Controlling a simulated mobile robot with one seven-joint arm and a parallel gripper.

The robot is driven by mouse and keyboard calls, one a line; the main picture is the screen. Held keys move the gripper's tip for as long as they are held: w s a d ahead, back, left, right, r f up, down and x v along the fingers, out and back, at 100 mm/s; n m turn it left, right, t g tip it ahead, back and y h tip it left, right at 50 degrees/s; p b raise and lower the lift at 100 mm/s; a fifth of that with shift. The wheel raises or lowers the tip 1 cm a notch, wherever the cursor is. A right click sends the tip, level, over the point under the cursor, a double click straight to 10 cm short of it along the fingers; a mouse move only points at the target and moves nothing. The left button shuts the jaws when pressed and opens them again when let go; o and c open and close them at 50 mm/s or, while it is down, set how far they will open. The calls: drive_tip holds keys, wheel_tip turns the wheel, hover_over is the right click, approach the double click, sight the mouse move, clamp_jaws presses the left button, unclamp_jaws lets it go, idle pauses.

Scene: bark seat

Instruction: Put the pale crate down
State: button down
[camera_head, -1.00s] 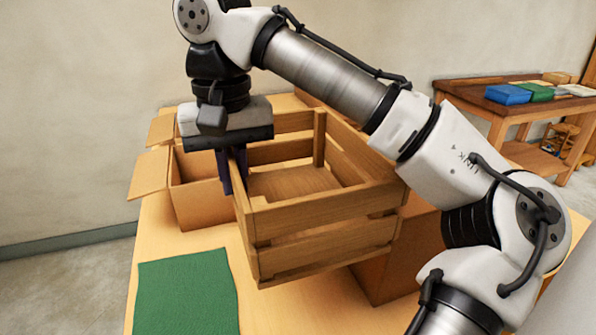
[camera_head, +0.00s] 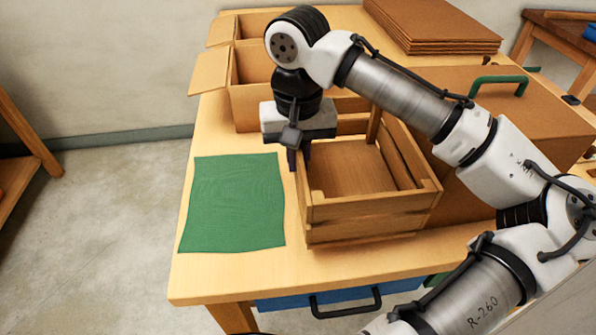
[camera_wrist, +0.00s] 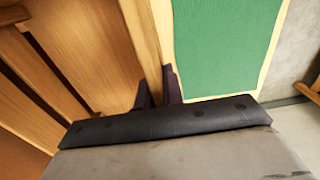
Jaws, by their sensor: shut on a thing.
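The pale wooden crate (camera_head: 372,207) has slatted sides and an empty, open top. It is upright over the right-hand part of the wooden table, just right of a green cloth (camera_head: 235,205). My gripper (camera_head: 299,162) points down and is shut on the crate's left wall. The wrist view shows my fingers (camera_wrist: 158,88) at that wall's rim (camera_wrist: 143,40), with the green cloth (camera_wrist: 222,45) beyond it. The crate's underside is close to the tabletop; I cannot tell whether it touches. My gripper and arm hide part of its back.
Open cardboard boxes (camera_head: 250,68) stand behind the crate. A large brown box (camera_head: 540,130) with a green handle (camera_head: 498,82) is close on its right. Flat cardboard sheets (camera_head: 432,28) lie at the back. Bare tabletop (camera_head: 225,282) shows in front of the cloth.

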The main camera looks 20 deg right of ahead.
drive_tip(key=shift+f, duration=2.05)
drive_tip(key=c, duration=1.5)
unclamp_jaws()
drive_tip(key=shift+f, duration=0.1)
wheel_tip(320, 180, up, 12)
drive_tip(key=shift+r, duration=0.15)
